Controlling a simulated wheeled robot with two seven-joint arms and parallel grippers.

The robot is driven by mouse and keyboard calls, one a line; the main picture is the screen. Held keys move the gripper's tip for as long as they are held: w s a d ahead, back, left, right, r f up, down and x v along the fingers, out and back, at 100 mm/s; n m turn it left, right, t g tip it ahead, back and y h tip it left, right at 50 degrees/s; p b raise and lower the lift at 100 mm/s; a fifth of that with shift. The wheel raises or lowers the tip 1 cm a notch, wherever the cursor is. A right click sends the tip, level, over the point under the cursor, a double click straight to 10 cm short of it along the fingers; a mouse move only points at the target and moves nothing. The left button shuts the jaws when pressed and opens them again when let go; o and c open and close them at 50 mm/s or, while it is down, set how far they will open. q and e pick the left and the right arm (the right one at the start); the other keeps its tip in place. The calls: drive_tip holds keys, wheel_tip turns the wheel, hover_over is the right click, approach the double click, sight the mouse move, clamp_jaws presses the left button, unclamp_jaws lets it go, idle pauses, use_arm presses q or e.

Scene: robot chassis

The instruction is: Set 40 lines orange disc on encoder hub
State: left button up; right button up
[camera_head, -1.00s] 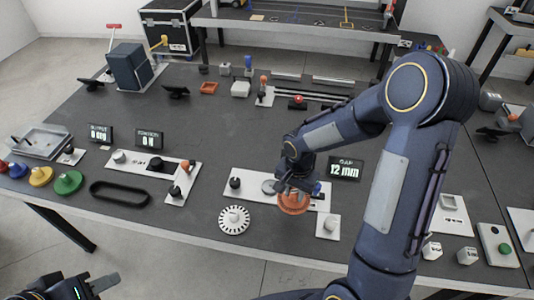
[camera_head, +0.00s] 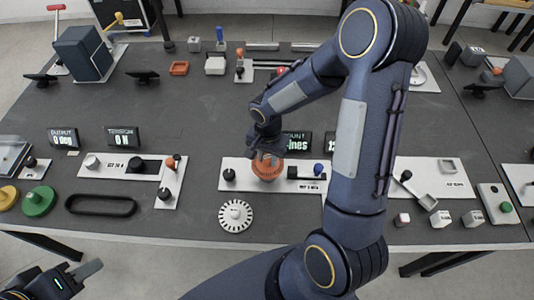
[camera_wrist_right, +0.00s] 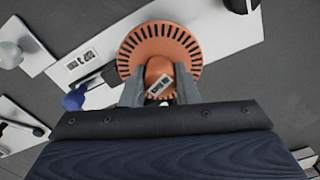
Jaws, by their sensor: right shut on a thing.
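The orange slotted disc (camera_head: 266,171) lies over the middle of the white encoder plate (camera_head: 240,187). In the right wrist view the disc (camera_wrist_right: 127,50) shows dark slots round its rim and a raised orange grip with a label. My right gripper (camera_head: 268,155) is shut on that grip, with a finger on each side in the wrist view (camera_wrist_right: 160,92). The hub is hidden beneath the disc, so I cannot tell how fully the disc sits on it. My left gripper (camera_head: 88,270) is at the bottom left, far from the plate; its jaw opening is unclear.
A white slotted disc (camera_head: 236,215) lies in front of the plate. A black knob (camera_head: 229,175) and a blue knob (camera_head: 318,169) flank the orange disc. A display (camera_head: 297,142) reading "lines" stands behind, partly covered. A black belt (camera_head: 100,205) lies to the left.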

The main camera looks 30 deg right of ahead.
sight(268, 165)
drive_tip(key=shift+f+b, duration=0.7)
drive_tip(key=shift+f, duration=0.75)
drive_tip(key=shift+b, duration=0.5)
drive_tip(key=shift+f+b, duration=0.6)
drive_tip(key=shift+b, duration=0.05)
idle(0.4)
drive_tip(key=o, duration=0.7)
drive_tip(key=shift+s, duration=0.1)
drive_tip(key=shift+o, duration=0.2)
drive_tip(key=shift+r+p, duration=3.75)
drive_tip(key=shift+r, duration=1.85)
